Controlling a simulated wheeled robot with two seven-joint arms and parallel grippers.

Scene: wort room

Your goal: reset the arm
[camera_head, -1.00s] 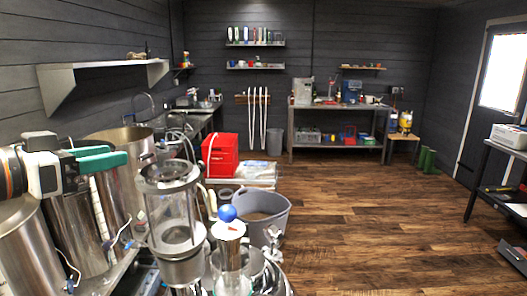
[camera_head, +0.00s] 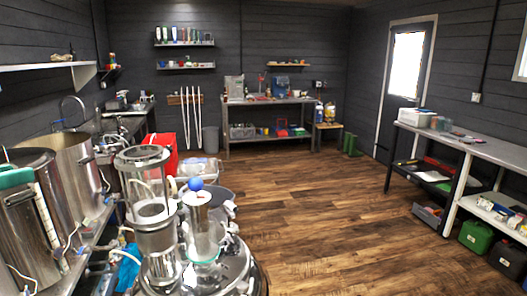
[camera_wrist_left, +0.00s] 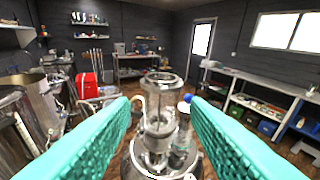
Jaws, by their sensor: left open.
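My left gripper shows at the left edge of the head view (camera_head: 16,178), where only a piece of a teal finger is in the picture, in front of the steel pots. In the left wrist view its two teal fingers (camera_wrist_left: 160,104) stand wide apart with nothing between them. A glass cylinder apparatus (camera_wrist_left: 160,105) shows beyond the gap between the fingers. The same glass cylinder (camera_head: 150,195) stands at the lower middle-left of the head view, to the right of the gripper. My right gripper is not in view.
Large steel pots (camera_head: 72,170) line the left side. A blue ball (camera_head: 196,184) tops a fitting beside the glass cylinder. A red crate (camera_head: 160,150) stands behind. A long table (camera_head: 480,147) is at the right. The wooden floor (camera_head: 310,215) in the middle is clear.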

